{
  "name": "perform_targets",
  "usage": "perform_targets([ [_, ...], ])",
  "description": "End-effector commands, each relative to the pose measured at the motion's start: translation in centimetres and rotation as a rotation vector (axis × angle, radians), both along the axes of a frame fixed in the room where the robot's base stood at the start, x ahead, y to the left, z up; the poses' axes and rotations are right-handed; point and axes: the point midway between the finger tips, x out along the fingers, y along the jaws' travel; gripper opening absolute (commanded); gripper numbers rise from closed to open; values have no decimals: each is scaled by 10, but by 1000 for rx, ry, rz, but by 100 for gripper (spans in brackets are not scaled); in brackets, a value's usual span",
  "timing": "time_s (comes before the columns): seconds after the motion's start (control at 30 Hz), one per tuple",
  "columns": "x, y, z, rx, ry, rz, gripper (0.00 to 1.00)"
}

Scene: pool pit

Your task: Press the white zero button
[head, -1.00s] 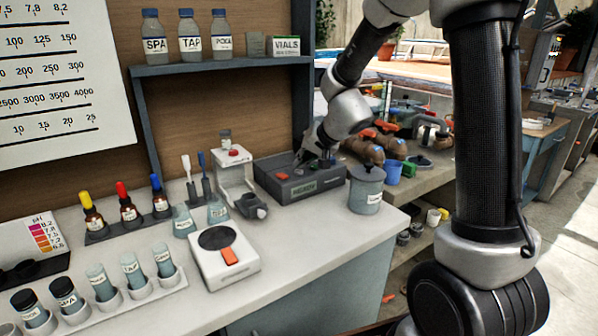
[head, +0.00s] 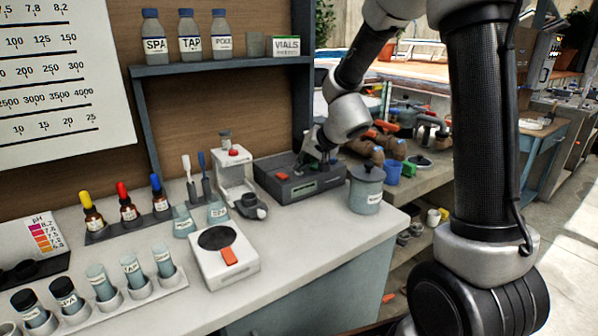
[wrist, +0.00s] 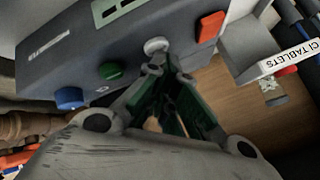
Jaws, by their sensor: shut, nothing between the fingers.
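The grey meter box (head: 270,180) sits on the counter in the head view, with an orange button and a pale display on its front. The wrist view shows its dark case (wrist: 80,45) close up. The white button (wrist: 157,46) lies in a row with a green button (wrist: 110,70), a blue button (wrist: 70,98) and an orange-red button (wrist: 210,27). My gripper (wrist: 167,72) is shut and empty, its tips right at the near edge of the white button. I cannot tell whether they touch it. In the head view my gripper (head: 321,153) hides the box's right rear.
A lidded grey jar (head: 366,190) stands just right of the box. A white device with a red knob (head: 234,170) stands to its left. A white scale-like device (head: 223,256) is in front on the counter. Bottles (head: 191,36) line the shelf above.

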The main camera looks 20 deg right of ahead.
Motion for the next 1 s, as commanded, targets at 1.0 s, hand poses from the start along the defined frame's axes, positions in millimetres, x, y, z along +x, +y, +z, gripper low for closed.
perform_targets([
  [1.0,0,1,29,-1,-3,5,0],
])
